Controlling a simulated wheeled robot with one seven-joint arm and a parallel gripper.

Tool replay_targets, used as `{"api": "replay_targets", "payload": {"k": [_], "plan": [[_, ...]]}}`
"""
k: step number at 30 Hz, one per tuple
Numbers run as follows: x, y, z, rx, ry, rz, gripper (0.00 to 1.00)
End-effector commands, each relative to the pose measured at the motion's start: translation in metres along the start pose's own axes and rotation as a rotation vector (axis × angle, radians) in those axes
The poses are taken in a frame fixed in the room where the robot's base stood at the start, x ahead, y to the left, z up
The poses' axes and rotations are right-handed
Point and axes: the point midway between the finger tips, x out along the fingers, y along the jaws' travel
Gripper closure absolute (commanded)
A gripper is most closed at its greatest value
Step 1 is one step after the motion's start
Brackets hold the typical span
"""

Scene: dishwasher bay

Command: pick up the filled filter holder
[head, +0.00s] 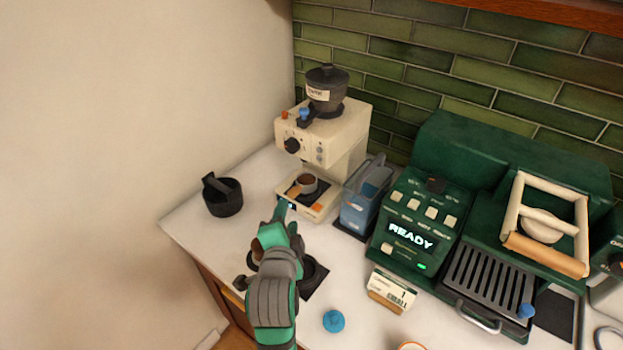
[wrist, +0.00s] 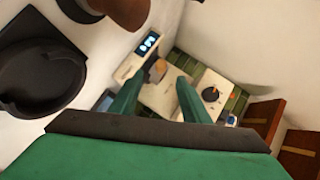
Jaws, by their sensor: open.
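A small round cup with brown contents (head: 305,183), which looks like the filled filter holder, sits on the base of the cream grinder (head: 322,135). A brown round part also shows there in the wrist view (wrist: 157,70), beyond my fingertips. I cannot make out its handle clearly. My gripper (head: 286,213) is open and empty, its green fingers pointing at the grinder base, just in front of and apart from the cup. In the wrist view the gripper (wrist: 161,79) has a clear gap between its fingers.
A black round holder (wrist: 40,80) and a brown object (wrist: 125,10) lie close beside my gripper. A black knock bin (head: 222,198) stands left, by the wall. A blue-grey container (head: 362,205) and green machine (head: 425,225) stand right. A blue knob (head: 333,321) lies on the counter.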

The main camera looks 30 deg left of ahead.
Motion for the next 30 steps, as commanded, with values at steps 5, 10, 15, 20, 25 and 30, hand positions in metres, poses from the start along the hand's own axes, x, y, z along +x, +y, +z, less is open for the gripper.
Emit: {"api": "replay_targets", "payload": {"k": [5, 10, 15, 20, 25, 30], "plan": [[0.027, 0.0, 0.0, 0.0, 0.0, 0.001, 0.57], [0.046, -0.001, 0.001, -0.001, -0.002, 0.0, 0.57], [0.055, -0.001, 0.001, -0.001, -0.002, -0.001, 0.57], [0.076, -0.003, -0.001, -0.001, -0.002, 0.0, 0.57], [0.097, -0.003, -0.001, -0.001, -0.001, 0.0, 0.57], [0.103, -0.003, -0.002, 0.0, 0.0, -0.001, 0.57]]}}
